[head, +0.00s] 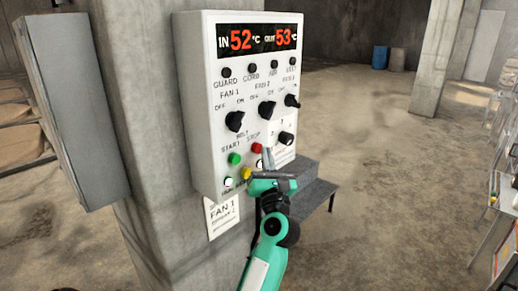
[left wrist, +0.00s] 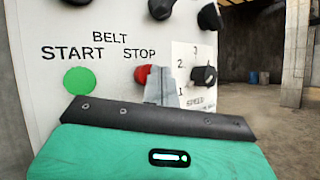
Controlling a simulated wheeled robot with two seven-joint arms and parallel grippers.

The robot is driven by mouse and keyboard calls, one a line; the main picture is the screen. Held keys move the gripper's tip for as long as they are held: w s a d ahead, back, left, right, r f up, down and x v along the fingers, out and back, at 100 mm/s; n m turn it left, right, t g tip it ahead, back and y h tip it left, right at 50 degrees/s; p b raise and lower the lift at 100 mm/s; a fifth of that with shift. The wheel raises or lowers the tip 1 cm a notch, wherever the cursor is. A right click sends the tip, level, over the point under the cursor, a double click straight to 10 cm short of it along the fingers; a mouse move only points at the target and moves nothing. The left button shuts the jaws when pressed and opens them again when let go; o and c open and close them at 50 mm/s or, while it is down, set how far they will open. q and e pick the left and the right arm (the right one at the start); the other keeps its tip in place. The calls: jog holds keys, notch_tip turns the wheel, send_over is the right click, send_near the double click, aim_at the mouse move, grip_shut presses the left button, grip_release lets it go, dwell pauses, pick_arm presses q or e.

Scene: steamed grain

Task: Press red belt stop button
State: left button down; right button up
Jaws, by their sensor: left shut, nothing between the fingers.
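The red belt stop button (head: 257,148) sits on the white control panel (head: 200,110), below the STOP label and right of the green start button (head: 235,158). In the left wrist view the red button (left wrist: 141,73) is partly hidden behind my left gripper (left wrist: 161,72). The green button (left wrist: 79,81) is at the left there. My left gripper also shows in the head view (head: 266,152), its shut, empty fingertips just below and right of the red button. I cannot tell whether they touch it. My right gripper is not in view.
Black knobs (head: 235,121) and a speed dial (head: 286,139) stick out of the panel near my gripper. The panel is fixed to a concrete pillar (head: 150,120). A grey step (head: 312,192) stands behind my arm. Open floor lies to the right.

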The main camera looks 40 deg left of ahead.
pick_arm(q)
jog(key=shift+a, duration=0.5)
dwell(0.8)
jog(key=shift+d, duration=0.9)
jog(key=d, duration=0.3)
jog(key=d+b, duration=0.1)
jog(key=d, duration=0.1)
jog(key=shift+s, duration=0.25)
dwell(0.8)
